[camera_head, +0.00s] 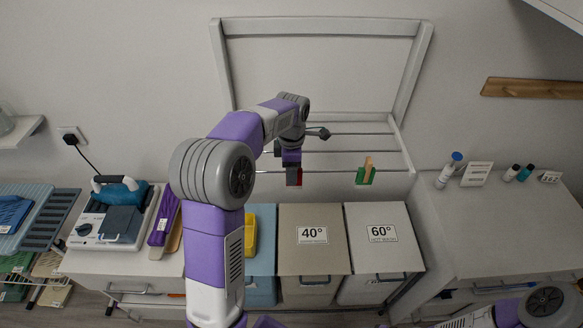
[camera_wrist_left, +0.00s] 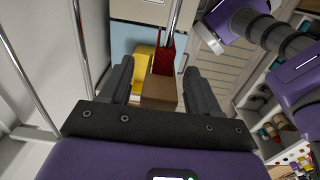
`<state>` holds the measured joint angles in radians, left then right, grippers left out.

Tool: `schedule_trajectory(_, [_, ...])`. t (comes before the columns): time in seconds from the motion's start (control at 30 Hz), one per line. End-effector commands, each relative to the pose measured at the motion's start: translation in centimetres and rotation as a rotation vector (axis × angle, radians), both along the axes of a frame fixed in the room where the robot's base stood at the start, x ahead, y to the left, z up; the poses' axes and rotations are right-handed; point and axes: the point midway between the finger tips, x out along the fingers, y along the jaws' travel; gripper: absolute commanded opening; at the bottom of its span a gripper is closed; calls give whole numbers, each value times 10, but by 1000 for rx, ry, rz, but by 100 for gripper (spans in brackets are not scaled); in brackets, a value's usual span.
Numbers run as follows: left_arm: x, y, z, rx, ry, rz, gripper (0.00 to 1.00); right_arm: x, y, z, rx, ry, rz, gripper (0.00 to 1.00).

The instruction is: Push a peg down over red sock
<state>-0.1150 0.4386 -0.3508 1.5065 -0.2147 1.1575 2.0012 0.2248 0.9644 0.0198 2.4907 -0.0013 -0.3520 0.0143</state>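The red sock (camera_head: 293,178) hangs on the front rail of the drying rack, just below my left gripper (camera_head: 291,160). In the left wrist view the red sock (camera_wrist_left: 163,56) shows beyond a light wooden peg (camera_wrist_left: 159,91). The peg lies between the two dark fingers of my left gripper (camera_wrist_left: 159,76), with narrow gaps visible beside it, so the fingers look open around it. Whether the peg grips the sock cannot be told. A green sock (camera_head: 361,178) with a wooden peg (camera_head: 368,163) hangs farther right on the same rail. My right gripper is out of view.
The white rack (camera_head: 404,150) has several rails and a raised frame behind. Below stand bins marked 40° (camera_head: 312,258) and 60° (camera_head: 382,255). A yellow item (camera_head: 251,235) lies on the blue bin (camera_head: 263,268). An iron (camera_head: 121,192) stands left. The rail between the socks is clear.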

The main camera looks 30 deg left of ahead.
Motion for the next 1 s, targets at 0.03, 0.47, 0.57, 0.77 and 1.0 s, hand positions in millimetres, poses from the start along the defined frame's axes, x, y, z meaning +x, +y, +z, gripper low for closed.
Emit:
schedule_trajectory(0.03, [0, 0, 0, 0, 0, 0, 62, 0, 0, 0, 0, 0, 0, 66])
schedule_trajectory(0.47, [1, 0, 28, 0, -6, 0, 62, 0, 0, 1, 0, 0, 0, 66])
schedule_trajectory(0.57, [1, 0, 46, 0, -4, 1, 62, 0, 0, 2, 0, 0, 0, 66])
schedule_trajectory(0.77, [1, 0, 71, 1, -3, 0, 62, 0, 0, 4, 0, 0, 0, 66])
schedule_trajectory(1.0, [0, 0, 76, 0, 0, 0, 62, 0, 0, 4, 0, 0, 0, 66])
